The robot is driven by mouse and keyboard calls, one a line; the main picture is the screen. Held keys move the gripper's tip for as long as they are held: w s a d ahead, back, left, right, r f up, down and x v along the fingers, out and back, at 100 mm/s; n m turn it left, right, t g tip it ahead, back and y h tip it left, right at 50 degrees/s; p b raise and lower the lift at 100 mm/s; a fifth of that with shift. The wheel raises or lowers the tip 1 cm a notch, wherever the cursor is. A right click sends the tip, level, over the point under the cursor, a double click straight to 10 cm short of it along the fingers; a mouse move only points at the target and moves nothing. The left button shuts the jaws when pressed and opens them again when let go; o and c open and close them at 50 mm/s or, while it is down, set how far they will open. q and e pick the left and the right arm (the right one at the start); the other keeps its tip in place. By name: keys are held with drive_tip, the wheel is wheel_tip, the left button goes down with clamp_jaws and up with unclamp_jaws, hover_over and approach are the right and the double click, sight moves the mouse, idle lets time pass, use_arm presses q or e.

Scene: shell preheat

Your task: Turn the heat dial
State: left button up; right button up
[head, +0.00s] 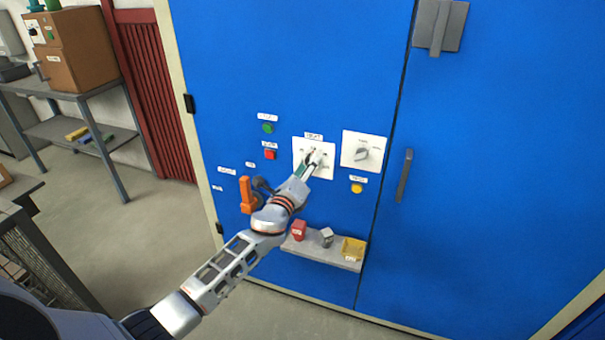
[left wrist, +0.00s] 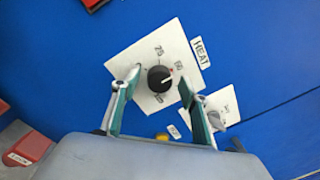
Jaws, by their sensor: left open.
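The heat dial (left wrist: 160,78) is a round black knob with a pale mark on a white plate (left wrist: 172,52) in the left wrist view. A tag beside the plate reads HEAT, and numbers are printed around the knob. In the head view the plate (head: 300,146) is on the blue cabinet front, and my gripper hides most of the dial. My left gripper (head: 313,157) is open in front of it. In the left wrist view its two fingers (left wrist: 159,86) appear on either side of the knob, with gaps visible. I cannot tell how deep they reach. My right gripper is not in view.
A second white plate (head: 350,140) with a grey knob sits just right. A yellow button (head: 357,188) is below it; green (head: 268,128) and red (head: 270,154) buttons are left. An orange handle (head: 246,195) and a small shelf (head: 325,256) with several items are below.

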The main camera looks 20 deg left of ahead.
use_arm(q)
drive_tip(key=s, duration=1.1)
drive_tip(key=shift+s+a+f, duration=0.35)
drive_tip(key=shift+s+a, duration=0.05)
drive_tip(key=s+d+f+n+g, duration=0.1)
drive_tip(key=s+f+n+g, duration=0.3)
drive_tip(key=s+f+n, duration=0.7)
drive_tip(key=s+d+f+n+g+h, duration=0.1)
drive_tip(key=s+d+f+n+g, duration=0.1)
drive_tip(key=s+f+n, duration=0.9)
drive_tip(key=s+f+g, duration=0.1)
drive_tip(key=s+f, duration=0.2)
drive_tip(key=s, duration=0.5)
drive_tip(key=shift+s+d+f+n+g+h, duration=0.2)
drive_tip(key=shift+s+d+n+g+h, duration=0.1)
drive_tip(key=shift+g, duration=0.1)
